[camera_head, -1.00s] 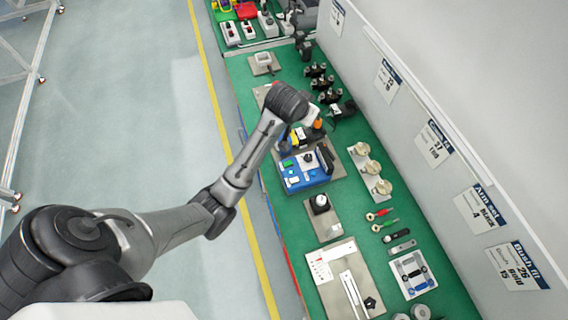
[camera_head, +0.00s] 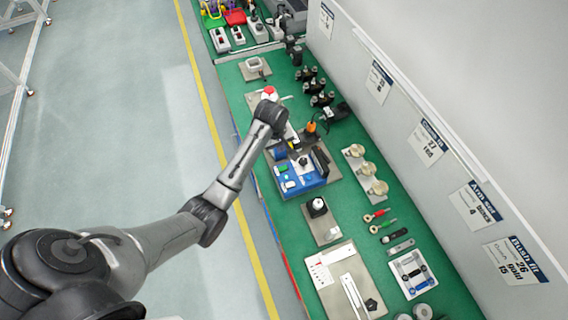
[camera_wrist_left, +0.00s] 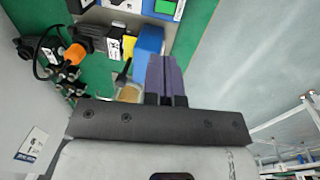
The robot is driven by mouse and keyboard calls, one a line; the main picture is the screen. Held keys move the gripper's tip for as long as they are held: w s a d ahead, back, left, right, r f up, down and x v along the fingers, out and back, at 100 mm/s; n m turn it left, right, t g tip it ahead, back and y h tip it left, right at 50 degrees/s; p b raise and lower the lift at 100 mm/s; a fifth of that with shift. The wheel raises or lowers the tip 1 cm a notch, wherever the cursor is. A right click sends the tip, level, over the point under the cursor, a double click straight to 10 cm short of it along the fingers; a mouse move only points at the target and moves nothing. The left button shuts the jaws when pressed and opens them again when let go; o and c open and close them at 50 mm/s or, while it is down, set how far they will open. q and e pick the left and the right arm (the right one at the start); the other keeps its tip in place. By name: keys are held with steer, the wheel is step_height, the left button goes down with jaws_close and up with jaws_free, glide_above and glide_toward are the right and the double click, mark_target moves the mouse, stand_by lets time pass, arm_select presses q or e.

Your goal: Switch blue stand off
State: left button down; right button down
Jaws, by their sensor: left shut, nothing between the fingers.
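The blue stand (camera_head: 302,178) sits on the green bench in the head view, with green marks on its left part and a dark knob on top. In the left wrist view a blue block (camera_wrist_left: 150,40) and a green patch near the top edge appear to belong to it, partly cut off and partly behind the fingers. My left gripper (camera_wrist_left: 166,62) is shut and empty, its two fingers together and pointing toward the blue block. I cannot tell whether they touch it. In the head view its fingers are mostly hidden by my wrist. My right gripper is not in view.
An orange-topped tool (camera_head: 311,128) stands just behind the blue stand, also seen in the wrist view (camera_wrist_left: 74,53). A red button (camera_head: 269,91) is beyond my wrist. A plate with a black knob (camera_head: 317,207) lies nearer.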

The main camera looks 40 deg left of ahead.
mark_target(284, 167)
arm_select(q)
steer(key=shift+f, duration=0.1)
steer(key=f, duration=0.4)
steer(key=w+f+b, duration=0.1)
steer(key=f, duration=0.7)
steer(key=shift+w+d+f+b, duration=0.1)
steer(key=shift+w+d+b, duration=0.05)
steer(key=shift+d+b, duration=0.2)
steer(key=shift+w+f, duration=0.1)
steer(key=shift+f, duration=0.65)
